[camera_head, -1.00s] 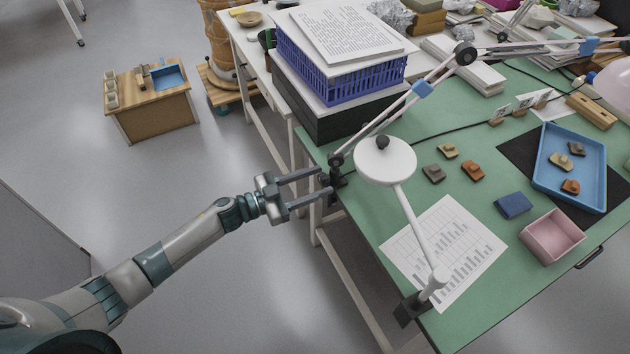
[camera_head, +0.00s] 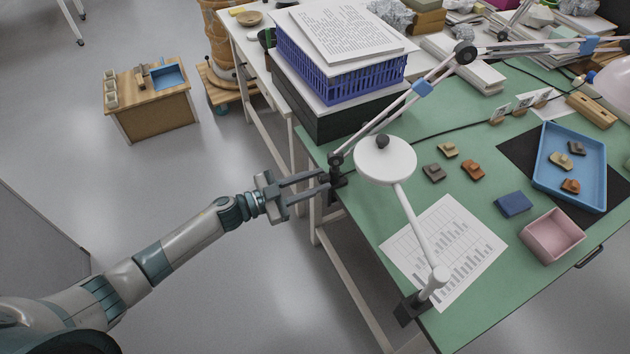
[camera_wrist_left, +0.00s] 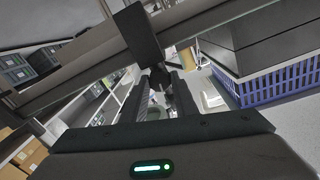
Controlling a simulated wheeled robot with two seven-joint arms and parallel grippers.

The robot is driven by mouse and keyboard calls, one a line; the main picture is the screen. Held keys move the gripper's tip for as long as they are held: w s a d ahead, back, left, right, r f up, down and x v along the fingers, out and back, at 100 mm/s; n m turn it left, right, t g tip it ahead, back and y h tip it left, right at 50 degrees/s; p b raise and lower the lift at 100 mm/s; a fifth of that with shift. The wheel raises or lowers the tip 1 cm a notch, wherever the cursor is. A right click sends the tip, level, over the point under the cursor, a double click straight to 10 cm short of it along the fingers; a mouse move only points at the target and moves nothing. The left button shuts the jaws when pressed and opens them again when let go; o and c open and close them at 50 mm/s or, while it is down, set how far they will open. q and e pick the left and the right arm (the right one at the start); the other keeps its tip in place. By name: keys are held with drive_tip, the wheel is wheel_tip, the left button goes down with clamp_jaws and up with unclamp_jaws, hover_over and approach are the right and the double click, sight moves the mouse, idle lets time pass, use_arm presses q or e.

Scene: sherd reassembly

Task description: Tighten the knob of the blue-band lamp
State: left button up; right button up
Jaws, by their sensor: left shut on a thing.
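The blue-band lamp (camera_head: 422,88) is a jointed metal arm with blue bands, clamped to the left edge of the green table. Its dark clamp (camera_head: 338,180) sits at that edge, below the arm's lowest joint. My left gripper (camera_head: 327,180) reaches in from the left, its fingertips at the clamp, shut on the clamp's knob. The knob is mostly hidden by the fingers in the head view. In the left wrist view the dark clamp (camera_wrist_left: 137,32) stands ahead, with the small dark knob (camera_wrist_left: 160,77) between the fingers. My right gripper is not in view.
A second lamp with a round white head (camera_head: 385,158) stands close to the right, clamped at the front corner. A black box (camera_head: 345,115) under a blue crate (camera_head: 345,72) stands behind. Sherds, a blue tray (camera_head: 545,180) and a pink box (camera_head: 552,238) lie farther right.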

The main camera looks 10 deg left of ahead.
use_arm(q)
drive_tip(key=o, duration=0.9)
drive_tip(key=shift+o, duration=0.8)
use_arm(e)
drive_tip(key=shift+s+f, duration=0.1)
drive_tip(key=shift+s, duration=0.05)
use_arm(q)
drive_tip(key=shift+s+a, duration=0.1)
drive_tip(key=b+v, duration=0.3)
drive_tip(key=v, duration=1.4)
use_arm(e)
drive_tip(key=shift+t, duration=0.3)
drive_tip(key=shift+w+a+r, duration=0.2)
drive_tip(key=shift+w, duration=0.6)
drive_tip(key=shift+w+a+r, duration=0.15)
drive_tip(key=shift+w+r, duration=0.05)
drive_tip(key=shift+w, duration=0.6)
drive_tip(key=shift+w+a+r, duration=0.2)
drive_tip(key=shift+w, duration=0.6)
use_arm(q)
drive_tip(key=shift+s, duration=0.15)
